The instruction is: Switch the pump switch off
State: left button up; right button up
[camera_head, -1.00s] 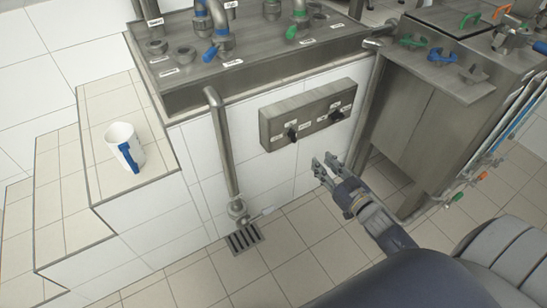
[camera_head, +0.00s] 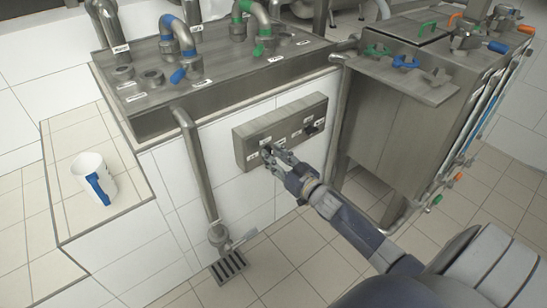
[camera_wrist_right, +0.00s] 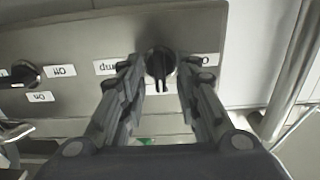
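The grey switch box (camera_head: 241,151) on the white tiled wall carries two black rotary switches. The left switch, partly hidden by my right gripper (camera_head: 272,158) in the head view, shows as a black knob (camera_wrist_right: 160,62) in the wrist view. A partly covered label (camera_wrist_right: 107,67), upside down there, seems to read "Pump". My right gripper (camera_wrist_right: 160,74) is open, its fingers on either side of this knob; I cannot tell whether they touch it. The other switch (camera_head: 311,128), with On and Off labels, is to the right; it also shows in the wrist view (camera_wrist_right: 22,74).
A steel pipe (camera_head: 196,165) runs down left of the box to a floor drain (camera_head: 228,267). A steel cabinet (camera_head: 393,128) stands to the right. A white and blue cup (camera_head: 92,177) is on the tiled ledge at left.

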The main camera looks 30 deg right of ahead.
jog(key=shift+w, duration=0.35)
pick_arm(q)
jog(key=shift+w+d+r+t, duration=0.15)
jog(key=shift+w+t, duration=0.15)
jog(key=shift+w, duration=0.2)
pick_arm(e)
grip_shut()
pick_arm(q)
jog(key=shift+s, duration=0.1)
